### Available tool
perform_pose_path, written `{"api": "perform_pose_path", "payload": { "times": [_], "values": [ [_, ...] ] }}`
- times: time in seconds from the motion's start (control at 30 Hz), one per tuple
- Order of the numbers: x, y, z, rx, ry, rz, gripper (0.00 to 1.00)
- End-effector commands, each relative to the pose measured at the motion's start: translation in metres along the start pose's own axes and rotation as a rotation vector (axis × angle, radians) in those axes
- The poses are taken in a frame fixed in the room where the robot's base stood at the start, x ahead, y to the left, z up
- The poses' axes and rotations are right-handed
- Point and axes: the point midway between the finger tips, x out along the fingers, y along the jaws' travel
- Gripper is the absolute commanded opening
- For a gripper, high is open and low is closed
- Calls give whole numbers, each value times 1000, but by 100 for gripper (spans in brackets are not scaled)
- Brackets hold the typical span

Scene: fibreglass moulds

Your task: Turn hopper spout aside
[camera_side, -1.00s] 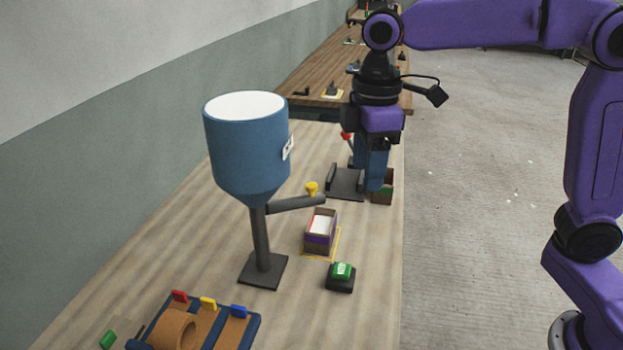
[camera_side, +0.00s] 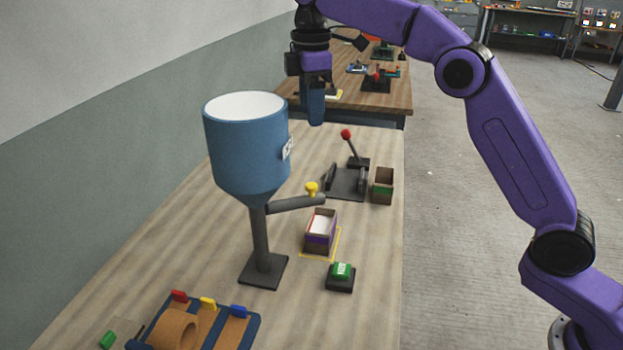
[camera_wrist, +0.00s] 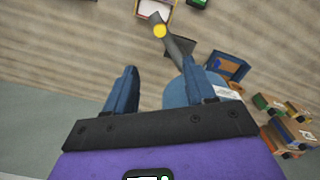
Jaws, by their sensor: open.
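The blue hopper (camera_side: 246,150) stands on a dark post and base at the left of the bench. Its dark grey spout (camera_side: 298,203) points right, with a yellow knob (camera_side: 311,188) on top near its end. The spout end is above a box with white contents (camera_side: 320,231). My gripper (camera_side: 316,122) hangs fingers down, behind and right of the hopper, apart from it. In the wrist view my gripper (camera_wrist: 158,82) is open and empty, with the spout (camera_wrist: 178,45) and yellow knob (camera_wrist: 160,31) beyond the fingertips. The hopper partly shows behind the right finger.
A green button (camera_side: 341,271) sits in front of the box. A red-knobbed lever (camera_side: 347,136), a dark cradle (camera_side: 346,183) and an open brown box (camera_side: 383,186) stand further back. A blue-edged tray (camera_side: 250,328) lies at the front left. Bench between hopper and wall is clear.

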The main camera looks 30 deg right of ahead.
Motion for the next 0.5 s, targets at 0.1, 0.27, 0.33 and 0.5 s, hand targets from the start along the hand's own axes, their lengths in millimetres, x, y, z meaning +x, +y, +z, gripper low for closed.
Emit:
{"api": "perform_pose_path", "payload": {
  "times": [0.1, 0.27, 0.33, 0.5],
  "values": [
    [10, 0, 1, 0, -1, -1, 55],
    [28, -1, 1, 0, -2, -2, 55],
    [38, 0, 1, 1, -2, -2, 55],
    [66, -1, 1, 2, -2, -3, 55]
  ]
}}
